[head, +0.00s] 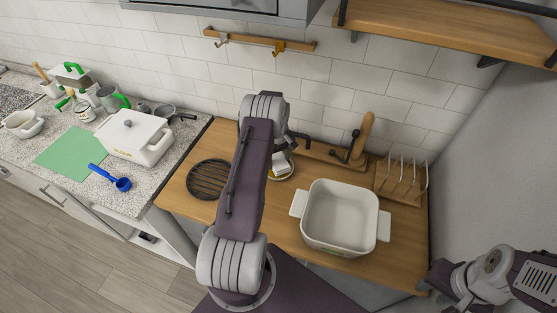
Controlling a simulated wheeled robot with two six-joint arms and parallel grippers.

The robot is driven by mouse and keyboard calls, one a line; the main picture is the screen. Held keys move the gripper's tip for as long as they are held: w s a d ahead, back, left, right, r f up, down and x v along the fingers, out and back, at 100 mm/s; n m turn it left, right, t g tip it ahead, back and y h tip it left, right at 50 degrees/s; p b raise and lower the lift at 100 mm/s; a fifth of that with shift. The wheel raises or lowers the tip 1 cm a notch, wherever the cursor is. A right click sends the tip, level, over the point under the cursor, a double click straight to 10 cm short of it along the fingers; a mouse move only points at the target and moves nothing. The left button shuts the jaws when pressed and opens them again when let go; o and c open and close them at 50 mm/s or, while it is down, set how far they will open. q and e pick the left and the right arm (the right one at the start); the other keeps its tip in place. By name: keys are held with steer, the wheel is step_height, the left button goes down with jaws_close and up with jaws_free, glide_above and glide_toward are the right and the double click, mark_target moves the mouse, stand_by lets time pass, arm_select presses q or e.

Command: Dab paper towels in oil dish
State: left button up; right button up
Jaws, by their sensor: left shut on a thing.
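A small round oil dish (284,177) with a pale rim stands on the wooden counter behind my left arm. A small white piece, which looks like paper towels (281,168), is at the dish; I cannot tell whether it touches the dish's inside. My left gripper (283,157) is shut on this white piece from above, its fingers partly hidden by my own wrist. My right gripper (428,283) is low at the right, in front of the counter's right end and away from the dish; its fingers are too unclear to read.
A white square pot (341,241) stands right of the dish, with a wire rack (401,188) behind it. A dark round trivet (208,179) lies left. The granite counter holds a white lidded pot (133,137), green mat (72,152) and blue scoop (121,184).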

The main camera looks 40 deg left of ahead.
mark_target(278, 161)
arm_select(q)
steer(key=shift+s+a, duration=0.1)
steer(key=shift+a, duration=0.05)
stand_by(0.3)
steer(key=shift+f+b, duration=0.5)
steer(key=shift+f, duration=0.05)
stand_by(1.3)
steer(key=shift+r+p, duration=2.35)
steer(key=shift+r, duration=1.25)
steer(key=shift+f, duration=0.1)
